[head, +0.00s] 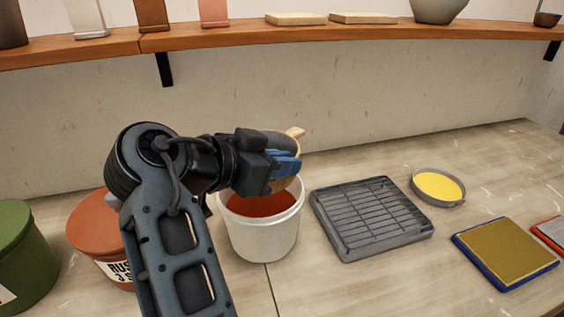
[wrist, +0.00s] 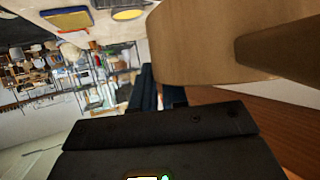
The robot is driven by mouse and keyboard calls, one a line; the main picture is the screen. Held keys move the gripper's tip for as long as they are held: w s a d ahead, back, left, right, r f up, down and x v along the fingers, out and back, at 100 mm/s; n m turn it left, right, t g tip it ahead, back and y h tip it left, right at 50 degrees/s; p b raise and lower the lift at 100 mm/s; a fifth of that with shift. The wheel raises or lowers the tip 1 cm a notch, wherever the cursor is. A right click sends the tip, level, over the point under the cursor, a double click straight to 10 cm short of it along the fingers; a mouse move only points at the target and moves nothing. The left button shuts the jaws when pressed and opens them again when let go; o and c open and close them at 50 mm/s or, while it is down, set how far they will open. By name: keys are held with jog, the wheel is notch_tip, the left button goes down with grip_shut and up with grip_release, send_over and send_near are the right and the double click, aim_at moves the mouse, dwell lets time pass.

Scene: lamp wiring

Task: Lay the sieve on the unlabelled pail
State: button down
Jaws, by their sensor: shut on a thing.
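The sieve shows in the head view as a round rim with a pale wooden stub (head: 296,132), tilted above the white pail. In the wrist view its broad wooden side (wrist: 200,50) fills the upper right. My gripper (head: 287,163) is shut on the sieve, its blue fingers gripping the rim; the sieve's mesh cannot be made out. The white pail (head: 262,240) stands open below, with red-brown contents and no label on the side I see. My gripper and the sieve hide part of its far rim.
A rust-coloured pail (head: 88,228) with a label stands left, partly behind my arm. A green pail (head: 24,250) with a label is at far left. A grey grated tray (head: 370,215), a yellow dish (head: 438,187) and a blue-edged pad (head: 505,252) lie right. A wooden shelf (head: 250,36) runs above.

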jog(key=shift+f, duration=0.1)
jog(key=shift+f+b, duration=0.2)
jog(key=shift+b, duration=0.2)
jog(key=shift+f+b, duration=1.95)
jog(key=shift+f, duration=0.55)
jog(key=shift+f+b, duration=0.45)
jog(key=shift+f, duration=0.15)
jog(key=c, duration=1.1)
grip_release()
jog(key=shift+s+a, duration=0.1)
